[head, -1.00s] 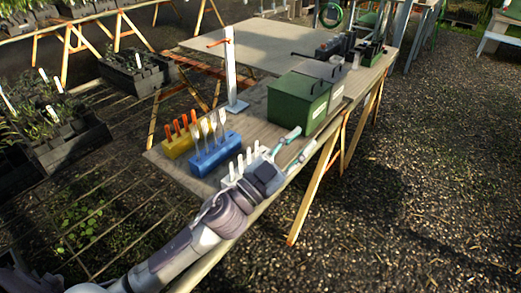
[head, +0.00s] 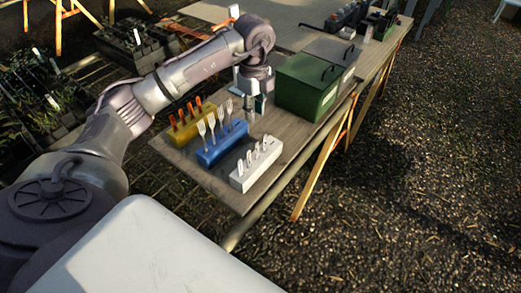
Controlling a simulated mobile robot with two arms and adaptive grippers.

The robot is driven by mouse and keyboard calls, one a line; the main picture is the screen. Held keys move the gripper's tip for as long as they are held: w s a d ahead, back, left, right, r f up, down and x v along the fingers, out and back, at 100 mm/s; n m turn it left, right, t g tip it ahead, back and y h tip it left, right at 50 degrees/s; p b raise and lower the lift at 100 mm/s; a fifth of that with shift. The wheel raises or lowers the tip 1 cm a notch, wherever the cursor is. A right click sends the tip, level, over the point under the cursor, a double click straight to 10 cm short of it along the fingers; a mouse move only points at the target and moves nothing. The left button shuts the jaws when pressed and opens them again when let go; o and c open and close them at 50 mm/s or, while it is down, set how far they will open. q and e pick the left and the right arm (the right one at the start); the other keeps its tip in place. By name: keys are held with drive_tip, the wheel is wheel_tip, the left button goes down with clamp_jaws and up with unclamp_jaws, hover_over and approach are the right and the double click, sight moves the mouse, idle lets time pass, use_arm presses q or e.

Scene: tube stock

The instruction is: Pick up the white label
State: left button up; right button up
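Several small white labels (head: 249,158) stand upright in a white block (head: 262,172) at the near end of the wooden bench. My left gripper (head: 255,107) points down over the bench, above and behind the white block and apart from it, near the blue block. Its teal fingers are small and partly in shadow, so I cannot tell how far apart they are. I see no label between them. My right gripper is not in view.
A blue block (head: 225,147) with forks and a yellow block (head: 183,138) with orange-handled tools stand left of the white block. A green box (head: 303,88) stands right of the gripper. Bare bench (head: 292,136) lies between box and white block.

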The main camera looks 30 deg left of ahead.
sight(257, 144)
use_arm(q)
drive_tip(key=f+p, duration=0.1)
drive_tip(key=f, duration=0.7)
drive_tip(key=d+f+p, duration=0.1)
drive_tip(key=f, duration=0.3)
drive_tip(key=shift+s+p, duration=0.3)
drive_tip(key=shift+p, duration=0.05)
drive_tip(key=shift+f, duration=0.5)
drive_tip(key=shift+a, duration=0.1)
drive_tip(key=c, duration=0.4)
